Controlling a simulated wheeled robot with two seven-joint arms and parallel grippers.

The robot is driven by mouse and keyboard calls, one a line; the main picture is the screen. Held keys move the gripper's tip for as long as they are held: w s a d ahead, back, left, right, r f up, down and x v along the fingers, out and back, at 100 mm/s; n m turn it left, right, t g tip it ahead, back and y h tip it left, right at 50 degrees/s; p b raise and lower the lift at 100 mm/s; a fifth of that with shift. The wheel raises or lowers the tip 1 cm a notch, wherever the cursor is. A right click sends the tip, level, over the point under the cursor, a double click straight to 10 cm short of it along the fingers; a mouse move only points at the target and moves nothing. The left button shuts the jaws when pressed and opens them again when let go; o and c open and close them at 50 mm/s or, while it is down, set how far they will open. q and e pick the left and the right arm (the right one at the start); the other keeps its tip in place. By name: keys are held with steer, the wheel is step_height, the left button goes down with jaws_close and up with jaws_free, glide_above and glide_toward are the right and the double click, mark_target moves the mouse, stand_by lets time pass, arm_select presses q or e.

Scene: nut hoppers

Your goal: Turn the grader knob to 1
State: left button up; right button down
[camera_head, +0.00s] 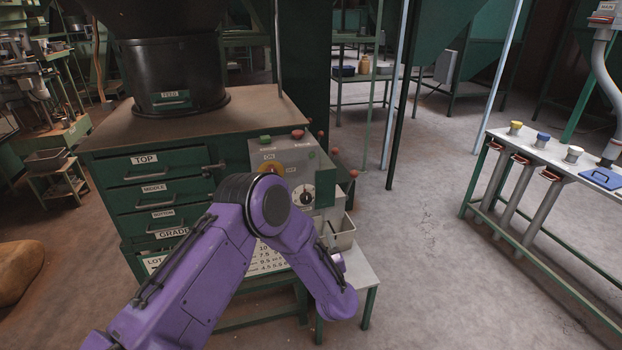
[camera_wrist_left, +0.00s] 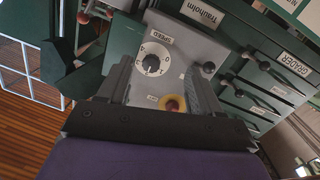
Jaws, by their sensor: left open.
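The grader's control panel (camera_head: 283,155) is grey and sits on the right end of the green drawer cabinet. Its knob is black on a white round dial (camera_head: 303,195), partly beside my purple arm. Contact with the knob does not show. In the head view my arm hides the gripper. My right gripper is not in view.
A yellow and red switch (camera_wrist_left: 172,103) is near the dial, also between the fingers in the wrist view. Green drawers (camera_head: 150,168) stand left of the panel. A small grey bin (camera_head: 340,232) is below right. Open floor (camera_head: 430,220) lies right, before a bench with coloured cups (camera_head: 543,137).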

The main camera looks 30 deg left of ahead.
arm_select(q)
steer(key=n+y, duration=0.2)
glide_toward(307, 200)
steer(key=shift+g, duration=0.4)
steer(key=p+x, duration=0.1)
steer(key=x, duration=0.1)
steer(key=p+x, duration=0.1)
steer(key=x, duration=0.2)
steer(key=p+x, duration=0.1)
steer(key=x, duration=0.1)
steer(key=shift+w+a+r, duration=0.25)
steer(key=shift+w+r, duration=0.05)
steer(key=shift+r, duration=0.1)
steer(key=shift+w+a, duration=0.2)
steer(key=shift+w, duration=0.05)
steer(key=shift+f, duration=0.1)
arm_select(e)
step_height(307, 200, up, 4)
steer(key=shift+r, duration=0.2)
